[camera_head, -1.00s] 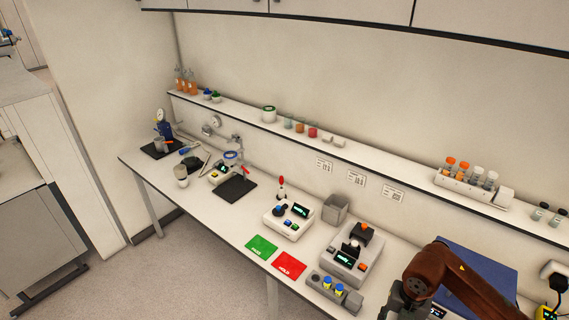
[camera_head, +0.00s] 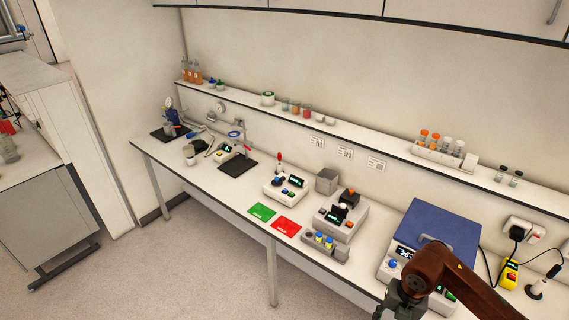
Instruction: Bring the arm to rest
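My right arm comes in from the lower right, with its brown link bent over the right end of the bench. Its dark gripper (camera_head: 398,309) hangs at the bottom edge, in front of the blue-lidded instrument (camera_head: 438,224). The fingertips are small, dark and partly cut off, so their opening cannot be made out. No held object shows. My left gripper is not in this view.
The long white bench (camera_head: 217,192) carries a green card (camera_head: 262,212), a red card (camera_head: 286,227), a vial holder (camera_head: 325,246) and several instruments. A wall shelf (camera_head: 385,150) above holds bottles, jars and a tube rack (camera_head: 443,157). Open floor lies in front.

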